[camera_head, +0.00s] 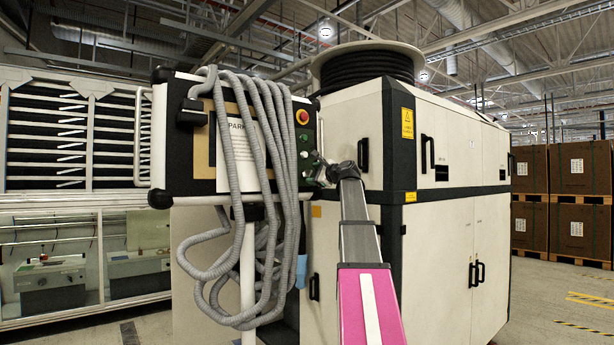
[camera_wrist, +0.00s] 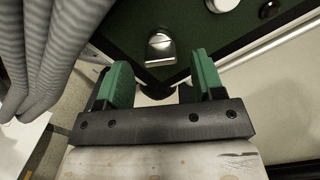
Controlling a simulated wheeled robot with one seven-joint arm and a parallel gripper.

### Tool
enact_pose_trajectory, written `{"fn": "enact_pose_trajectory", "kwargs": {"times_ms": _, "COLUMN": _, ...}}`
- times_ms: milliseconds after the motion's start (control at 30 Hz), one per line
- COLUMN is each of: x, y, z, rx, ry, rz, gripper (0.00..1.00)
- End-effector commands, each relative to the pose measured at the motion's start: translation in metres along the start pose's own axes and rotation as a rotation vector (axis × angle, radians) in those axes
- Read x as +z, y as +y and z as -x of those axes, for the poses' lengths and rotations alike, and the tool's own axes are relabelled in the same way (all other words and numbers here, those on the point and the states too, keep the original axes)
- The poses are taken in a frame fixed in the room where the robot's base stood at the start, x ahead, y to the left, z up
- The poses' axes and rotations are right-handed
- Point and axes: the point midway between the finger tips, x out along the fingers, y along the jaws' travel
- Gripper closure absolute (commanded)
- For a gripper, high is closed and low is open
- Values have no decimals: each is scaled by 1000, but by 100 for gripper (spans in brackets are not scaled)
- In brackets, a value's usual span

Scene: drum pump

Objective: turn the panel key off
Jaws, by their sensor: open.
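In the wrist view, a silver key-like switch (camera_wrist: 160,47) stands out from the green panel face (camera_wrist: 115,20), above the gap between my fingers. My gripper (camera_wrist: 159,72) is open and empty. Its two green fingers point at the panel on either side of the line to the switch, apart from it. In the head view my gripper (camera_head: 326,172) is at the panel's lower right corner; the switch is hard to make out there.
A grey corrugated hose (camera_head: 272,150) hangs over the panel; it is close on the left in the wrist view (camera_wrist: 50,55). A red stop button (camera_head: 303,117) is above my gripper. A white cabinet (camera_head: 450,225) stands to the right. Another silver fitting (camera_wrist: 221,5) and a dark knob (camera_wrist: 269,10) are nearby.

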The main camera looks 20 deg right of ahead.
Motion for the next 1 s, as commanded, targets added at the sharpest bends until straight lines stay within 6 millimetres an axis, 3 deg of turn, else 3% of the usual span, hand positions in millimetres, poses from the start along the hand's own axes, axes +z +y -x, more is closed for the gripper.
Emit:
{"fn": "enact_pose_trajectory", "kwargs": {"times_ms": 100, "x": -1, "y": -1, "z": -21, "rx": 0, "ry": 0, "rz": 0, "gripper": 38}}
{"fn": "enact_pose_trajectory", "kwargs": {"times_ms": 233, "x": 0, "y": -1, "z": -35, "rx": 0, "ry": 0, "rz": 1, "gripper": 38}}
{"fn": "enact_pose_trajectory", "kwargs": {"times_ms": 667, "x": 0, "y": 0, "z": -43, "rx": 0, "ry": 1, "rz": 1, "gripper": 38}}
{"fn": "enact_pose_trajectory", "kwargs": {"times_ms": 733, "x": 0, "y": 0, "z": -43, "rx": 0, "ry": 1, "rz": 1, "gripper": 55}}
{"fn": "enact_pose_trajectory", "kwargs": {"times_ms": 833, "x": 0, "y": 0, "z": -43, "rx": 0, "ry": 1, "rz": 1, "gripper": 87}}
{"fn": "enact_pose_trajectory", "kwargs": {"times_ms": 1000, "x": 0, "y": 0, "z": -43, "rx": 0, "ry": 1, "rz": 3, "gripper": 88}}
